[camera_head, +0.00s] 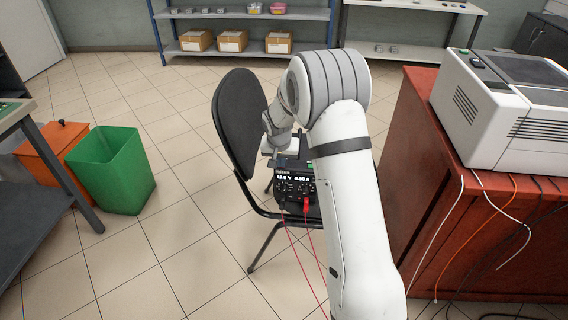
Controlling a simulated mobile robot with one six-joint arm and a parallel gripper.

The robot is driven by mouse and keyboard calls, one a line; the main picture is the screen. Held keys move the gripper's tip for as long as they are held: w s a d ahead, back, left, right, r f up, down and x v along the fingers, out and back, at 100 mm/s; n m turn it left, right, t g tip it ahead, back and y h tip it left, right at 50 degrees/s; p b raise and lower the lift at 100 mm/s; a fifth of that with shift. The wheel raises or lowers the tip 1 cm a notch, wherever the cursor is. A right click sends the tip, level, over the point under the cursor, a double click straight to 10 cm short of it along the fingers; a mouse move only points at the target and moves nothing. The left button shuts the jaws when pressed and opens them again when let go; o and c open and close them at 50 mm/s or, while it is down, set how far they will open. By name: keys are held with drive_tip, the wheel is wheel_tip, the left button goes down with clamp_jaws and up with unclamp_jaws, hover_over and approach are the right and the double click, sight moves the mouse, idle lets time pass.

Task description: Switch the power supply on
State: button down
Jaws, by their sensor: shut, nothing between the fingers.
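The power supply (295,187) is a black box on the seat of a black chair. Its front display is lit with white digits, a voltage and an ampere reading. Knobs and sockets sit below the display, and a red plug (306,206) is in the front at the lower right. My gripper (284,161) is small in view at the top of the power supply, shut with nothing held. I cannot tell whether it touches the box. My white arm hides the right side of the box and part of the seat. I cannot make out the power switch.
The chair's backrest (240,118) stands close left of my arm. Red leads (298,255) hang from the power supply. A red cabinet (425,160) with a grey machine (500,110) and loose cables is at right. A green bin (112,170) stands left, with clear floor between.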

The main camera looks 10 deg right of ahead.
drive_tip(key=shift+d, duration=0.25)
drive_tip(key=shift+w+a, duration=0.1)
drive_tip(key=shift+w, duration=0.05)
drive_tip(key=shift+w+r+p, duration=0.3)
drive_tip(key=shift+w+p, duration=0.05)
drive_tip(key=shift+w, duration=0.25)
drive_tip(key=shift+r, duration=0.15)
drive_tip(key=p+v, duration=0.1)
drive_tip(key=v, duration=0.1)
drive_tip(key=p+v, duration=0.1)
drive_tip(key=v, duration=0.1)
drive_tip(key=shift+w+r+p, duration=0.2)
drive_tip(key=shift+w+p, duration=0.1)
drive_tip(key=shift+w, duration=0.1)
drive_tip(key=s+v, duration=0.2)
drive_tip(key=v, duration=0.7)
drive_tip(key=shift+p, duration=0.35)
drive_tip(key=shift+f, duration=0.1)
